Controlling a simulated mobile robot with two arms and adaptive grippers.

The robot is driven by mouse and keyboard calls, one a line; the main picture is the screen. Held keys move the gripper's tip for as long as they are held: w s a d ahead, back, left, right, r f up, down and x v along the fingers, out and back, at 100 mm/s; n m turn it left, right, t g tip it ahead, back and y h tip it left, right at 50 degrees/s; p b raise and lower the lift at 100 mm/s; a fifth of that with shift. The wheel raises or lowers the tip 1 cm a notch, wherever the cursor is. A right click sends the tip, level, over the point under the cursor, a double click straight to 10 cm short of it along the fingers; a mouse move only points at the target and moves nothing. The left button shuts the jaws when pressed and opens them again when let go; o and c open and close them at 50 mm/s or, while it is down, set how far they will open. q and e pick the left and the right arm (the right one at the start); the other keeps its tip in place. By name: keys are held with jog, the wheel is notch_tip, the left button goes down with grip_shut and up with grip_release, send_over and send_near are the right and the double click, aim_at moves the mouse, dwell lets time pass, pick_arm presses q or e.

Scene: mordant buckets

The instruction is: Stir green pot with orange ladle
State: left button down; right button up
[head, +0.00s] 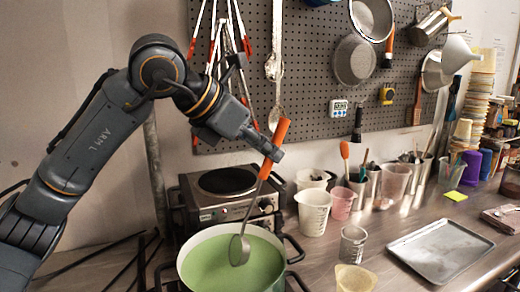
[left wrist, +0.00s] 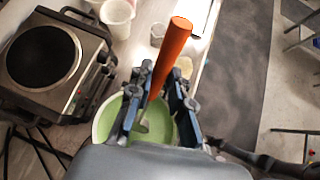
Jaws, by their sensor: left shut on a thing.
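The green pot (head: 188,247) stands at the front of the counter, filled with light green liquid (head: 222,268); it also shows under my gripper in the left wrist view (left wrist: 104,118). My left gripper (head: 270,158) is shut on the orange handle of the ladle (head: 279,133). The ladle hangs nearly upright, tilted, with its metal bowl (head: 239,250) down inside the pot at the liquid's surface. How deep the bowl sits in the liquid is hard to tell. In the left wrist view the orange handle (left wrist: 172,50) rises between the fingers. My right gripper is not in view.
A hot plate (head: 232,195) stands behind the pot. White and pink measuring cups (head: 313,212), a metal cup (head: 352,245) and a yellowish cup (head: 355,279) stand to the right. A metal tray (head: 440,250) lies further right. A pegboard (head: 310,75) with hanging tools is behind.

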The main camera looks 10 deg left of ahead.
aim_at(278, 124)
pick_arm(q)
jog(key=shift+w+d+r+p, duration=0.15)
jog(key=shift+d+r+p, duration=0.1)
jog(key=shift+r+p, duration=0.4)
jog(key=shift+w+d+r+p, duration=0.25)
jog(key=shift+r+p, duration=0.25)
jog(key=shift+r, duration=0.3)
jog(key=shift+w+d+r+p, duration=0.1)
jog(key=shift+d+r+p, duration=0.15)
jog(key=shift+r+p, duration=0.4)
jog(key=shift+r, duration=0.1)
notch_tip(278, 124, up, 11)
jog(key=p, duration=0.8)
